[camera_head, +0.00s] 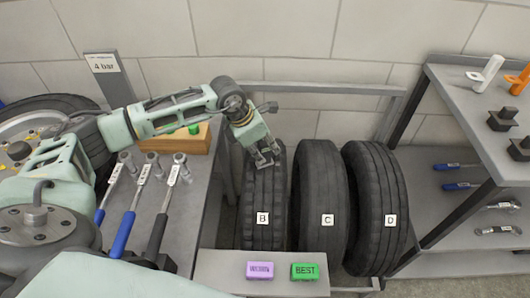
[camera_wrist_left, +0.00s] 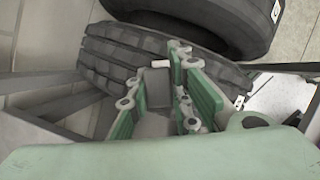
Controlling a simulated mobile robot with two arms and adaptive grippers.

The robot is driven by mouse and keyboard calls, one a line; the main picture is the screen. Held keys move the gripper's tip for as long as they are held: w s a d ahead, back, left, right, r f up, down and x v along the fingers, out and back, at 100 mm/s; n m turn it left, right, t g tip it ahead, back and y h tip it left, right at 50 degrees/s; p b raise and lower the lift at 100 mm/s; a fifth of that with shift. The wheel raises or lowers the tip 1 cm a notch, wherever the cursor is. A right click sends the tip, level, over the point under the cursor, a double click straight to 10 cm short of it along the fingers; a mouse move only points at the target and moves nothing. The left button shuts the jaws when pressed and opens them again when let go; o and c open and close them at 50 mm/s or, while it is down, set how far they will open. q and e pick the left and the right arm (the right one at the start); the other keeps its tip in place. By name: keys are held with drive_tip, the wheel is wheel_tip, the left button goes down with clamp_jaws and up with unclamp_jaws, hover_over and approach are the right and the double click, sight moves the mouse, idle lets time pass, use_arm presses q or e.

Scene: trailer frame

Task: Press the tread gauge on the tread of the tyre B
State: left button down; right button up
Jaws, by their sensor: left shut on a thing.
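Tyre B (camera_head: 262,212) stands upright in the rack, its tread facing me with a white B label. In the left wrist view its tread (camera_wrist_left: 105,57) lies right beyond the fingers. My left gripper (camera_head: 266,158) is at the upper part of tyre B's tread, pointing down. It also shows in the left wrist view (camera_wrist_left: 157,100), shut on a small dark grey block (camera_wrist_left: 158,88), which looks like the tread gauge. The gauge is mostly hidden by the fingers in the head view. I cannot tell whether it touches the tread. My right gripper is not in view.
Tyre C (camera_head: 320,190) and tyre D (camera_head: 375,205) stand right of tyre B. A ledge in front holds a purple WORN block (camera_head: 260,270) and a green BEST block (camera_head: 305,271). Several torque wrenches lie on the left bench (camera_head: 190,215). A shelf (camera_head: 460,95) stands right.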

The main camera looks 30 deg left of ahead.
sight(265, 143)
use_arm(q)
drive_tip(key=shift+s+f, duration=0.1)
drive_tip(key=shift+f, duration=0.05)
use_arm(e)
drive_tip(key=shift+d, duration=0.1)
use_arm(q)
drive_tip(key=shift+r+p, duration=0.75)
drive_tip(key=shift+r, duration=0.35)
drive_tip(key=shift+r+p, duration=0.45)
drive_tip(key=shift+r, duration=0.3)
drive_tip(key=shift+r+p, duration=0.75)
drive_tip(key=shift+r, duration=0.5)
drive_tip(key=shift+w+d, duration=0.1)
drive_tip(key=shift+w, duration=0.15)
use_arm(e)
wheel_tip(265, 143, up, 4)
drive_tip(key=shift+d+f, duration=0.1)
